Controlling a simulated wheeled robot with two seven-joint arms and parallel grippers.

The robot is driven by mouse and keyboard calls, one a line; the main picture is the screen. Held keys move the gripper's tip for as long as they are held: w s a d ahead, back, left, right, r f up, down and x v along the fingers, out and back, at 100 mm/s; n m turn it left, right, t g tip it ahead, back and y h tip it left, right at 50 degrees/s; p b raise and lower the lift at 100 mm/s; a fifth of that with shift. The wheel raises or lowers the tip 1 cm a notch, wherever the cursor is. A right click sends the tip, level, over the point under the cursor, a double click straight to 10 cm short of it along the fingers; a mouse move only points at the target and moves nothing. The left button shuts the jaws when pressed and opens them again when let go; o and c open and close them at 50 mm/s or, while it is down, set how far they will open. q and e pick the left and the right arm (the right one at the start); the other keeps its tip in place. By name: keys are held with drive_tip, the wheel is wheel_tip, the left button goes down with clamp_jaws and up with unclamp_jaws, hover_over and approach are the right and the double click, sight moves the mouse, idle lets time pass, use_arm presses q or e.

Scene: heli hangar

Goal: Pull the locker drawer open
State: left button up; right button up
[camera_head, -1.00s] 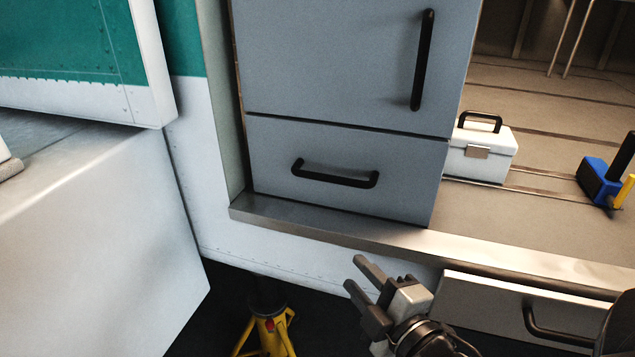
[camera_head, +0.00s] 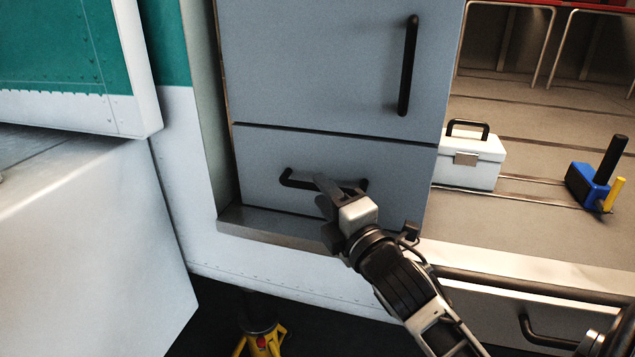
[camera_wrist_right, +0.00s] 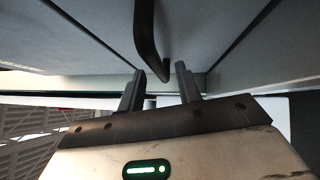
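The locker drawer (camera_head: 270,160) is the lower grey-blue front of the locker, and it looks shut. Its black bar handle (camera_head: 300,181) runs across it, partly hidden behind my right gripper (camera_head: 322,193). In the right wrist view my right gripper (camera_wrist_right: 159,83) has its two fingers apart with nothing gripped. The handle (camera_wrist_right: 150,45) comes down from the top there, with its bend just ahead of the gap between the fingertips. I cannot tell if they touch. My left gripper is not in view.
Above the drawer is the locker door (camera_head: 330,60) with an upright black handle. A white case (camera_head: 470,160) and a blue tool (camera_head: 585,185) stand on the floor to the right. A metal sill (camera_head: 270,235) runs below the drawer. Another drawer (camera_head: 490,310) is at lower right.

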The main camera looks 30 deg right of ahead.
drive_tip(key=shift+w+r, duration=0.2)
drive_tip(key=shift+w, duration=0.9)
drive_tip(key=shift+w+d, duration=0.1)
drive_tip(key=shift+w, duration=0.25)
drive_tip(key=shift+c, duration=0.3)
